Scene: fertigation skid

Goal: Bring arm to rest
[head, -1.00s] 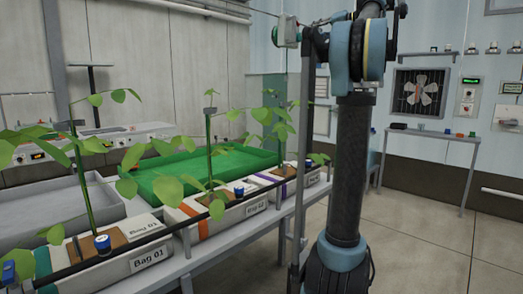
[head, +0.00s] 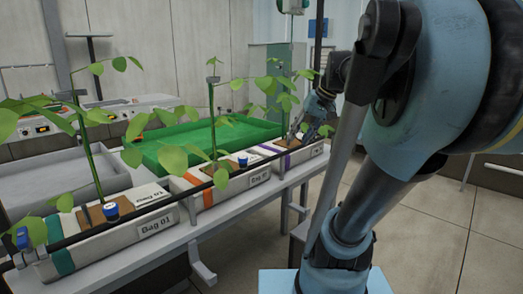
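My blue-grey and black arm fills the right side of the head view, with a large link close to the camera. Its far end reaches back to the third grow bag (head: 308,152), at the right end of the row. My gripper (head: 312,128) is small there, just above or beside that bag among the plant leaves. Whether it touches the bag or a plant I cannot tell, and its fingers are too small to read as open or shut. I see no held object.
Bag 01 (head: 105,245) and a middle bag (head: 232,188) with plants stand on a bench. A black pipe runs along them. A green tray (head: 190,145) and a grey tray (head: 60,183) lie behind. Floor (head: 415,240) is open at right.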

